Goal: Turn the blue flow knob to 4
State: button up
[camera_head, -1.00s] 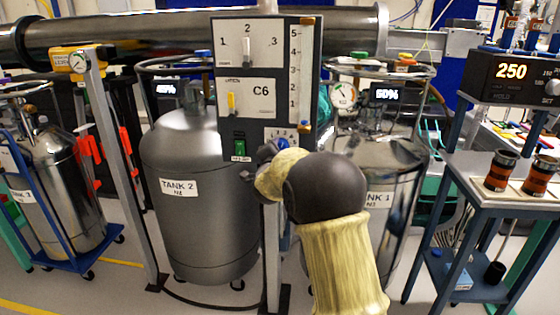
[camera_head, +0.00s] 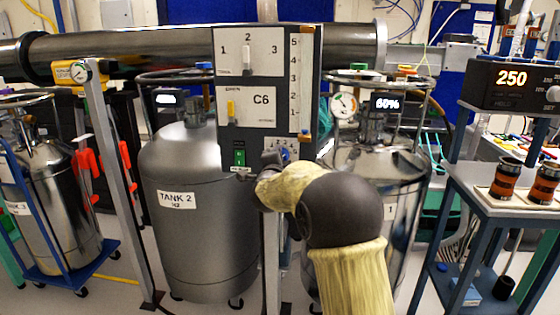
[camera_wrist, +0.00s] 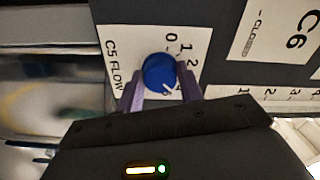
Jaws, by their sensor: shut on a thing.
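The blue flow knob (camera_wrist: 159,71) sits on a white plate marked "C5 FLOW" (camera_wrist: 115,60) in the wrist view. The numbers 0, 1 and 2 show around it; the higher ones are hidden behind a finger. Its white pointer line points to the lower right, past 2, toward the right-hand finger. My gripper (camera_wrist: 160,88) is shut on the knob, with one purple finger on each side. In the head view the knob (camera_head: 285,153) is a small blue patch low on the grey panel (camera_head: 225,110), and my wrist and arm cover much of that area.
Tank 2 (camera_head: 205,235) stands left of the panel, another tank (camera_head: 410,170) right. A table (camera_head: 500,208) is at far right.

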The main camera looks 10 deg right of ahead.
jog(key=o, duration=1)
jog(key=shift+s, duration=0.1)
jog(key=p+v, duration=0.1)
jog(key=v, duration=1.6)
jog(key=shift+s+f, duration=0.1)
